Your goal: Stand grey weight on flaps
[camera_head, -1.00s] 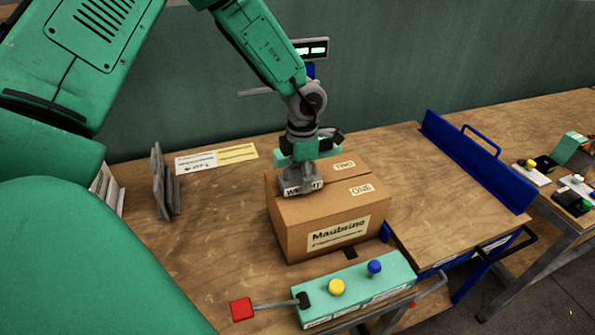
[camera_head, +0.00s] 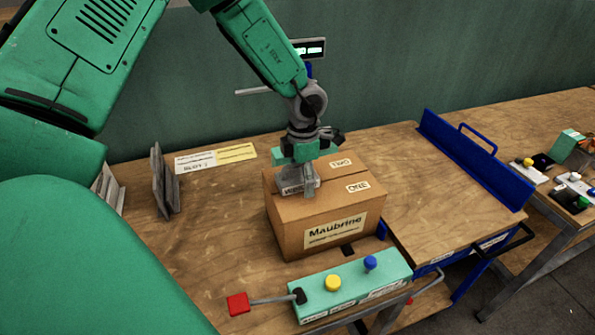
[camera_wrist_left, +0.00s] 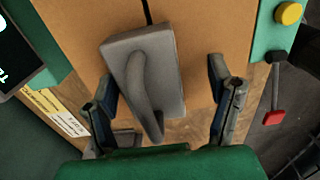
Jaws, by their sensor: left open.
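The grey weight (camera_wrist_left: 155,75), a block with a curved handle on top, stands on the cardboard box (camera_head: 325,222). In the head view the weight (camera_head: 292,187) is partly hidden under my left gripper, toward the left of the box top. My left gripper (camera_head: 308,180) is right above it. In the left wrist view the fingers of my left gripper (camera_wrist_left: 165,105) are spread, one on each side of the weight and apart from it. The box flaps carry labels ONE (camera_head: 358,186) and TWO (camera_head: 341,163). My right gripper is out of view.
A green control box (camera_head: 352,286) with yellow and blue knobs and a red-ended lever (camera_head: 238,303) stands in front of the box. Grey upright plates (camera_head: 163,182) stand at left. A blue-railed bench section (camera_head: 470,160) is at right. The wooden table between plates and box is clear.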

